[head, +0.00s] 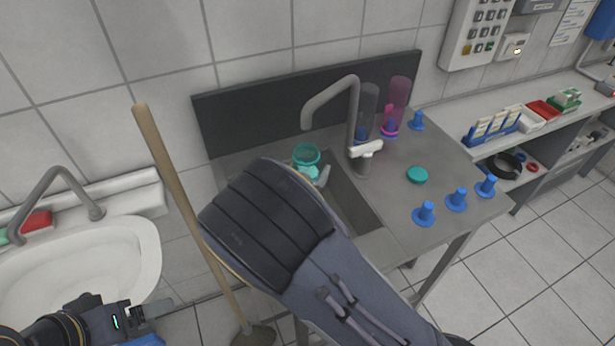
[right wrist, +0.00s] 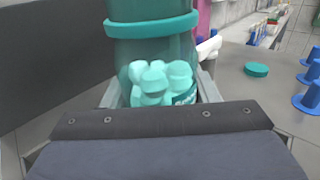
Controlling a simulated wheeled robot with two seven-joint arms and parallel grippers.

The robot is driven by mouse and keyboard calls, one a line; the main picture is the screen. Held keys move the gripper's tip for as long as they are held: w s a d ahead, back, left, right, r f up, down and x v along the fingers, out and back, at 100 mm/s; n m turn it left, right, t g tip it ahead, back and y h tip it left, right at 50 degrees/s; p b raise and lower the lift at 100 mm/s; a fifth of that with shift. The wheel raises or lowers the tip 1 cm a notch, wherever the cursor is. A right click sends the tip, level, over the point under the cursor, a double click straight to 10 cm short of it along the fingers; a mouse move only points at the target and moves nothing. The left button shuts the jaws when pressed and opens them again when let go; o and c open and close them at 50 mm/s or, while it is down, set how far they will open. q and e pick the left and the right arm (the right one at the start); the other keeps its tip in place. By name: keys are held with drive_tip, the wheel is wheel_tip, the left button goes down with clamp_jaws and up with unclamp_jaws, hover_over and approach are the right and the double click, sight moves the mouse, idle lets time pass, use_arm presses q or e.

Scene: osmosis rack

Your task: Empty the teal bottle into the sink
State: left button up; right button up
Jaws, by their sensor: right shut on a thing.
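The teal bottle (head: 306,154) is near the back left of the metal sink counter, uncapped and roughly upright, its open rim facing up. My right gripper (head: 321,176) is shut on it. In the right wrist view the bottle (right wrist: 152,60) stands between the fingers, with pale teal lumps (right wrist: 158,84) inside. The sink basin (head: 352,200) is right of the bottle, partly hidden by my right arm; whether the bottle is over it I cannot tell. A teal lid (head: 417,174) lies on the counter. My left gripper (head: 155,310) is at the lower left, its opening unclear.
A grey faucet (head: 353,115) arches behind the basin. A pink bottle (head: 397,100) and a dark clear bottle (head: 367,105) stand behind it. Several blue pegs (head: 456,200) stand on the right.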

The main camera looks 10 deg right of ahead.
wheel_tip(320, 180, down, 5)
drive_tip(key=w+a+m+b, duration=0.25)
drive_tip(key=m+b, duration=0.75)
drive_tip(key=b, duration=0.6)
drive_tip(key=w+a+r+m+b, duration=0.1)
drive_tip(key=a+r+m+b, duration=0.2)
drive_tip(key=m+b, duration=1)
wheel_tip(320, 180, up, 3)
drive_tip(key=shift+w+a+r+m, duration=0.15)
drive_tip(key=shift+w+r+m, duration=0.05)
drive_tip(key=shift+m, duration=0.1)
idle(0.5)
